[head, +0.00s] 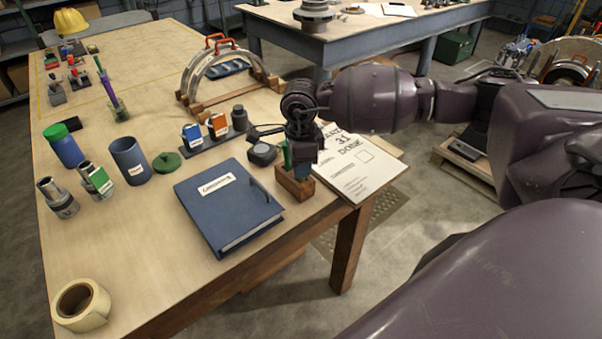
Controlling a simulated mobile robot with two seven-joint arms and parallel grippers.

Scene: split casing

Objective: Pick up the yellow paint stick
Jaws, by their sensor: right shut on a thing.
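My right gripper (303,152) points down over a small wooden block (295,187) near the table's right edge. It is shut on a slim thing in the block, which its fingers and wrist mostly hide. A green stick (287,154) stands upright in the block just left of the fingers. I cannot make out any yellow on the held thing, so the yellow paint stick is hidden or too small to tell. My left gripper is out of view.
A blue binder (225,210) lies left of the block, and a clipboard with paper (362,170) lies to its right. A black round case (262,154), small bottles (218,126) and a wooden stand with metal arches (190,108) are behind. A tape roll (80,305) lies front left.

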